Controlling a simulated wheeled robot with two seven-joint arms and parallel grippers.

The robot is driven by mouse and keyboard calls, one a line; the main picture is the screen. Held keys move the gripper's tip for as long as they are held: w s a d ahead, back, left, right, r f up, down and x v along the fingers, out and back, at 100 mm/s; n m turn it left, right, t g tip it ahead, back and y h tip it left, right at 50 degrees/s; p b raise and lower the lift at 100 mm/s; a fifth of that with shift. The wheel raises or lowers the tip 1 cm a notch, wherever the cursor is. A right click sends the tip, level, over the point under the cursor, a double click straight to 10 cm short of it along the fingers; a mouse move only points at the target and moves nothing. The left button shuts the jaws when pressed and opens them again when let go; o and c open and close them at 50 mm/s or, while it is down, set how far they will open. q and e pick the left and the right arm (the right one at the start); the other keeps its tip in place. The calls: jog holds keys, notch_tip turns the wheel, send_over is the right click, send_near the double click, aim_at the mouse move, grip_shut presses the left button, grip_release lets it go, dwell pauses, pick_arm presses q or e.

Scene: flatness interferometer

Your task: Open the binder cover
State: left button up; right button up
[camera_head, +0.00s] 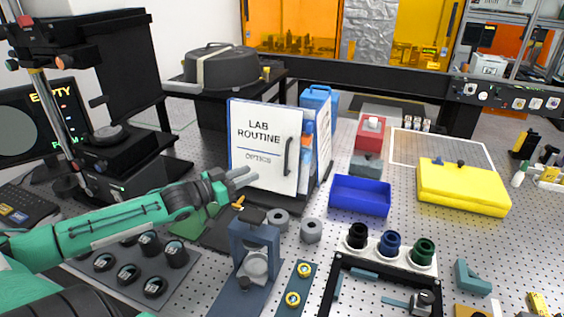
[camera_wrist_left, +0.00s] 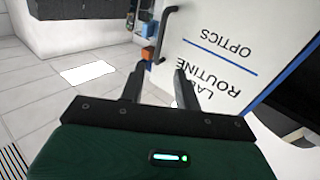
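The binder (camera_head: 258,172) stands upright, its white cover marked "LAB ROUTINE OPTICS". A dark vertical handle (camera_head: 287,157) sits near the cover's right edge. A second white panel (camera_head: 323,140) shows right of the cover, with blue and orange pieces between; I cannot tell how far the cover is ajar. My left gripper (camera_head: 247,177) is in front of the cover's lower left part, left of the handle. In the left wrist view its fingers (camera_wrist_left: 158,75) are apart with nothing between them, and the handle (camera_wrist_left: 167,32) shows beyond the tips, apart from them. My right gripper is not in view.
A blue bin (camera_head: 360,196) and a yellow case (camera_head: 462,188) lie right of the binder. Grey rings (camera_head: 311,230) and a blue-grey fixture (camera_head: 255,250) stand in front of it. A black stand (camera_head: 115,150) is at left. Perforated tabletop between items is bare.

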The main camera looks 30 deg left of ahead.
aim_at(277, 162)
pick_arm(q)
jog(key=p+x, duration=0.2)
jog(key=x, duration=1)
jog(key=shift+w, duration=0.15)
dwell(0.5)
jog(key=shift+d+f, duration=0.1)
grip_shut()
